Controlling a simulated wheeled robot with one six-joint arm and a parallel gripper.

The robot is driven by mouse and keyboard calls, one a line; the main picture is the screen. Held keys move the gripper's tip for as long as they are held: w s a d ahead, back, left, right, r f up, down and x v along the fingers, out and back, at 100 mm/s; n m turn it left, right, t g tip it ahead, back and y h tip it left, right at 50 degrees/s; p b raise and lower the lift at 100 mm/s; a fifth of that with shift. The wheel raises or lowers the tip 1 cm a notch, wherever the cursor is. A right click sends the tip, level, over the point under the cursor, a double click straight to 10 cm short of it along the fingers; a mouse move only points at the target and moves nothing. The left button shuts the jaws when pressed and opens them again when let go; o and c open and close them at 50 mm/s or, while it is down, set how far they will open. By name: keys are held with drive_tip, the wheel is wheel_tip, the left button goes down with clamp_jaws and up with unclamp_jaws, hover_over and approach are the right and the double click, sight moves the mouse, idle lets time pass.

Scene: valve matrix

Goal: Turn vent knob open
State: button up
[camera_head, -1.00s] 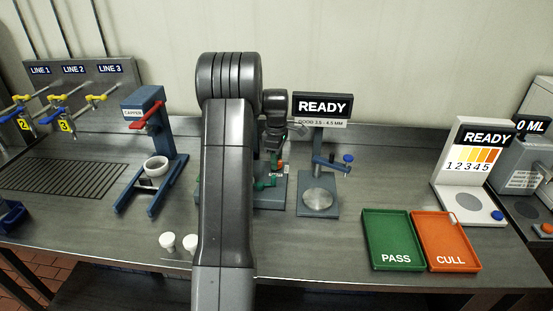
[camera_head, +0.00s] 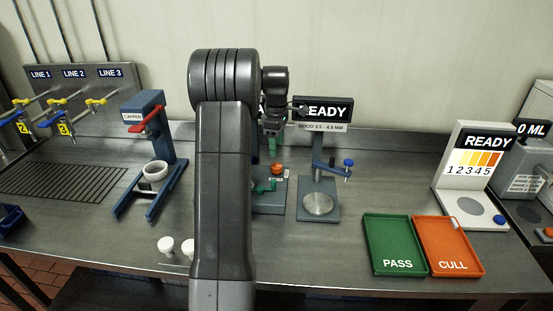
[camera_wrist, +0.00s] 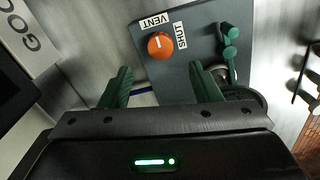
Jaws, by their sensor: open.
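The vent knob (camera_wrist: 161,45) is a round orange knob with a white line, on a grey panel (camera_wrist: 199,60) in the wrist view. The labels VENT (camera_wrist: 155,20) and SHUT (camera_wrist: 180,35) sit by it. The line runs roughly up and down in that picture; I cannot tell its exact setting. In the head view the knob (camera_head: 277,168) shows on its station, right of my arm. My gripper (camera_wrist: 162,77) is open and empty, its green fingers apart from the knob, which shows beyond and between them. In the head view my gripper (camera_head: 272,142) is above the station, partly hidden.
A gauge stand with a READY sign (camera_head: 327,108) stands close on the right of the knob's station. A capper (camera_head: 146,120) is left of my arm. A green PASS tray (camera_head: 393,267) and an orange CULL tray (camera_head: 450,269) lie at the front right.

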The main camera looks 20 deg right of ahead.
wheel_tip(320, 180, up, 6)
hover_over(276, 166)
drive_tip(key=shift+d, duration=0.1)
idle(0.3)
wheel_tip(276, 166, down, 14)
drive_tip(key=shift+p, duration=0.6)
